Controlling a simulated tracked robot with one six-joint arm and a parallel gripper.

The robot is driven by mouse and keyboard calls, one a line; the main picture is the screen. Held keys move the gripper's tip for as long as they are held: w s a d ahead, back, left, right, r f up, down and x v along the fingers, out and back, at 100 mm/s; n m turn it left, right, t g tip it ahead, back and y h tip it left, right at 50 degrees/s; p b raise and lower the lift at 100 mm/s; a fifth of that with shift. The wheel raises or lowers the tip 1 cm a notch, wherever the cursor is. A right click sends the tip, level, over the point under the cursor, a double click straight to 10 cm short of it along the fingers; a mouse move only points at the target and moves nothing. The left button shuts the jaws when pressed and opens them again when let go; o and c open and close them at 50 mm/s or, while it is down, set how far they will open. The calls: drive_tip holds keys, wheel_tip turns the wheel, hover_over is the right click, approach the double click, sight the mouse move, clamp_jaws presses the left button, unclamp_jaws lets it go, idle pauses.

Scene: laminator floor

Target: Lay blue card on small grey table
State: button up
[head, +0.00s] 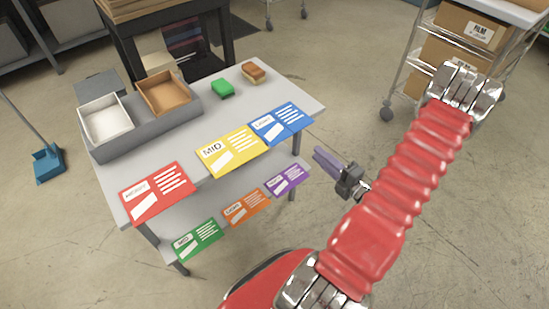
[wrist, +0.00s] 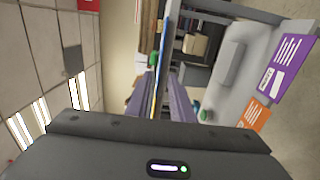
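The blue card (head: 281,124) with white print lies at the right front corner of the top of a grey two-level table (head: 285,85), partly past its front edge. My gripper (head: 319,155) is just off that corner, to the right and nearer than the card, and looks apart from it. In the wrist view my gripper's two purple fingers (wrist: 165,98) stand apart with a gap between them. Thin blue and yellow card edges, seen edge-on, line up with this gap. Nothing is held.
A yellow card (head: 231,150) and a red card (head: 158,193) lie along the same edge. Green, orange and purple (head: 287,179) cards lie on the lower shelf. Trays, a green block (head: 222,89) and a brush (head: 254,72) stand behind. A wire rack with boxes (head: 468,32) is at right.

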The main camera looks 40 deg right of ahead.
drive_tip(key=shift+w, duration=0.15)
drive_tip(key=w+d+r+m+g+h, duration=0.1)
drive_tip(key=w+r+g, duration=0.2)
drive_tip(key=w, duration=0.2)
drive_tip(key=w+r+m+g+h, duration=0.1)
drive_tip(key=w+r+m+g, duration=0.15)
drive_tip(key=w, duration=0.35)
drive_tip(key=w+a+r+m+g+h, duration=0.25)
drive_tip(key=a+r+m, duration=0.4)
drive_tip(key=r, duration=0.55)
drive_tip(key=s+a+r+m+g+y, duration=0.1)
drive_tip(key=s+a+r+m, duration=0.1)
drive_tip(key=s+a, duration=0.4)
drive_tip(key=s+a+r+m+g+y, duration=0.1)
drive_tip(key=s+a, duration=0.5)
drive_tip(key=a, duration=0.6)
drive_tip(key=s+a+r+m+g+y, duration=0.2)
drive_tip(key=s+a+r+m, duration=0.3)
drive_tip(key=a, duration=0.4)
drive_tip(key=shift+s+a+r, duration=0.25)
drive_tip(key=shift+s+a, duration=0.1)
drive_tip(key=shift+s, duration=0.25)
